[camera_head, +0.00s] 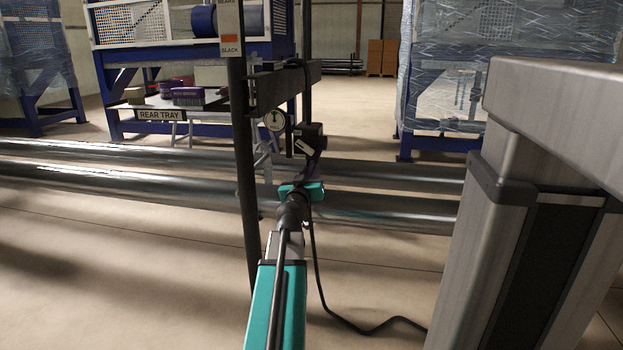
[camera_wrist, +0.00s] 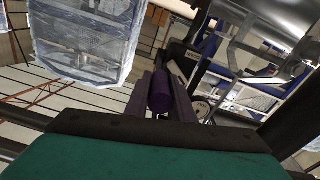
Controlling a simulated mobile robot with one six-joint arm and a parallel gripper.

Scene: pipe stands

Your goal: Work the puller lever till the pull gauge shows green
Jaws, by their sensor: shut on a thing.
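The pull gauge (camera_head: 274,120) is a small round pale dial with a dark mark, beside the dark stand post; its reading is too small to make out. Part of a round dial also shows in the wrist view (camera_wrist: 201,108), right of my jaws. The puller (camera_head: 309,140) is a dark block hanging under the dark crossbar, right of the gauge. My gripper (camera_head: 307,175) is just below the puller block. In the wrist view my gripper (camera_wrist: 160,98) is shut on the puller lever, whose rounded purple grip (camera_wrist: 160,90) lies between the two jaws. The rest of the lever is hidden.
A dark upright post (camera_head: 241,150) stands just left of my arm, with the crossbar (camera_head: 284,80) reaching right from it. Long grey pipes (camera_head: 110,177) lie across the floor behind. The rear tray (camera_head: 160,114) holds boxes farther back. Wrapped racks stand at both sides.

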